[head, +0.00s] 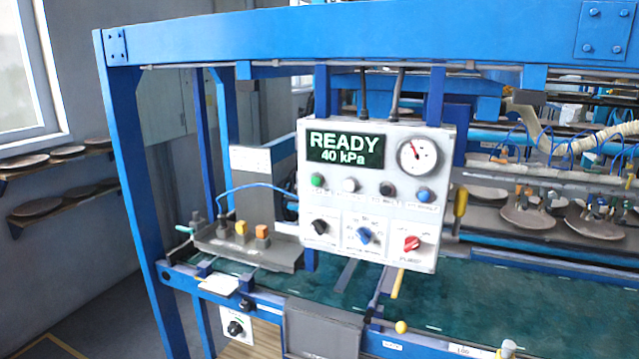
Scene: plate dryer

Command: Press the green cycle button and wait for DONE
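The control panel (370,210) is a pale grey box hanging from the blue frame in the middle of the head view. Its dark display (345,150) reads READY and 40 kPa in pale green letters. The green button (317,180) is at the left end of the row under the display. White (350,185), black (387,188) and blue (424,195) buttons sit to its right in the same row. Nothing covers the green button. Neither of my grippers is in view.
A gauge (418,156), black knob (320,227), blue knob (364,236) and red knob (412,243) are also on the panel. A blue post (135,200) stands at left. Round plates (528,218) sit at right. A green bed (520,300) lies below.

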